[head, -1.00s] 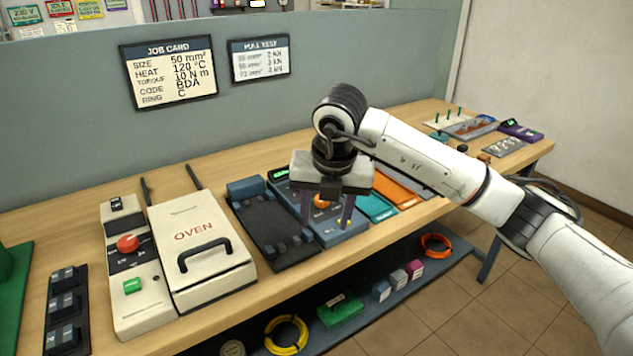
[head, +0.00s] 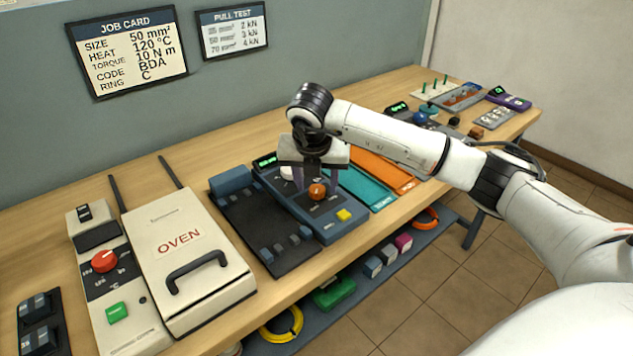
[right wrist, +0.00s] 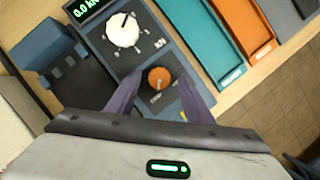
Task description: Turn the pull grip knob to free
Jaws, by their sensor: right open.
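The blue-grey pull tester (head: 330,228) stands on the bench with a green-lit display. Its orange knob (head: 317,190) is on the front part of the panel; it also shows in the right wrist view (right wrist: 159,78). Its printed marks are too small to read. A larger white dial knob (right wrist: 122,30) sits behind it on the same panel. My right gripper (head: 315,185) is open, pointing down over the panel. In the right wrist view its two purple fingers lie on either side of the orange knob; contact cannot be told. My left gripper is not in view.
A yellow button (head: 344,215) sits near the tester's front edge. A dark block fixture (head: 262,225) and the oven (head: 190,250) stand to the left. Teal (head: 362,186) and orange (head: 385,168) trays lie to the right. A lower shelf holds coils and small blocks.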

